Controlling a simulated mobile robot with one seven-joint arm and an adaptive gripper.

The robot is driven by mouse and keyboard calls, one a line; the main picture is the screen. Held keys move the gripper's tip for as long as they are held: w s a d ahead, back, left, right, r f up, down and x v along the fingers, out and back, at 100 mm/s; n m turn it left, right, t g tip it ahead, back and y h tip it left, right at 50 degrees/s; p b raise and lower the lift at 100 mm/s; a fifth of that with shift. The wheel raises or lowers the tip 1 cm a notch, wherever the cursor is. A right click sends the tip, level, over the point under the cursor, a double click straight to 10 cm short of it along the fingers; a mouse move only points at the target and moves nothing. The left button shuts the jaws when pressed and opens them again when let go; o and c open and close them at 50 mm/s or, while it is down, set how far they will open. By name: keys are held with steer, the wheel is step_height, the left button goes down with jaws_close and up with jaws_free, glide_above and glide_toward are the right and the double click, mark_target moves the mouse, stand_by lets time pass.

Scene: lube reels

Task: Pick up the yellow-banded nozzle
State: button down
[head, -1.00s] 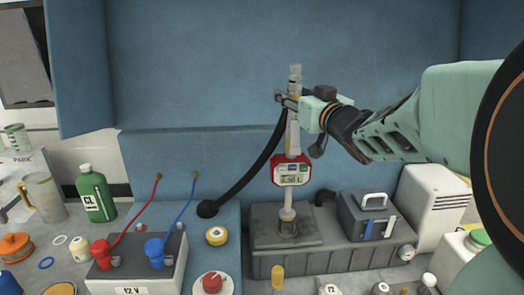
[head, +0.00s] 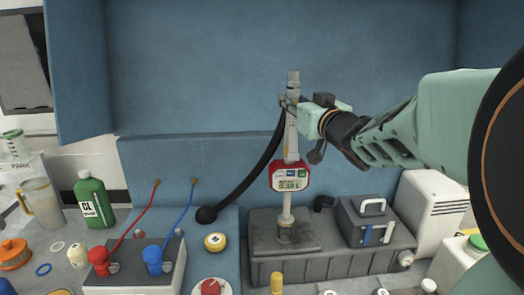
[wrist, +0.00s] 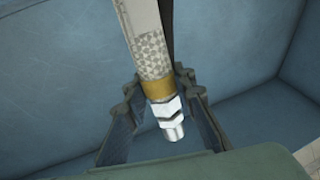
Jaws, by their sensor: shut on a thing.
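The nozzle (head: 292,140) stands upright in the head view, a long pale wand with a red-framed display (head: 289,178) on its lower half. Its lower end meets a holder (head: 285,235) on a grey unit; I cannot tell whether it is seated or just clear. My gripper (head: 288,102) is shut on the nozzle's upper part from the right. In the wrist view, the nozzle's yellow-brown band (wrist: 157,88) and metal hex end (wrist: 168,115) show between the fingers (wrist: 160,115). A black hose (head: 255,165) runs up to the nozzle near my gripper.
A blue panel (head: 200,70) stands behind. A grey case (head: 375,220) sits right of the holder. A battery (head: 125,291) with red and blue leads, a green bottle (head: 93,200) and a yellow cap (head: 215,242) are to the left. The air left of my gripper is clear.

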mark_target(293, 71)
steer(key=shift+r, duration=0.15)
step_height(293, 71, up, 10)
steer(key=p, duration=0.9)
